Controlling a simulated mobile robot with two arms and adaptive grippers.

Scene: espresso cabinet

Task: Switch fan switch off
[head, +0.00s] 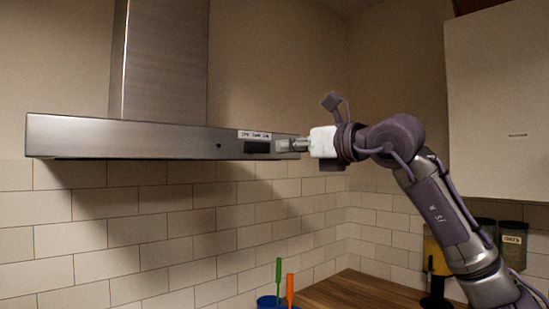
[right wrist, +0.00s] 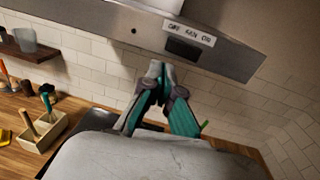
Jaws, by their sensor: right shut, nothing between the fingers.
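The steel range hood (head: 130,138) spans the wall in the head view. Its dark fan switch (head: 257,147) sits near the right end of the front band, under a white label (head: 254,134). My right gripper (head: 283,146) is shut and empty, its tips just right of the switch, close to the hood face. In the right wrist view the shut fingers (right wrist: 157,68) point toward the hood, below and left of the dark switch (right wrist: 184,47). I cannot tell whether the tips touch the hood, nor the switch's position. My left gripper is not in view.
A white wall cabinet (head: 500,100) hangs at the right. Below are a wooden counter (head: 345,291), dark-lidded jars (head: 512,243) and a blue holder (head: 268,302) with utensils. A wooden box (right wrist: 42,128) stands on the counter at the left in the wrist view.

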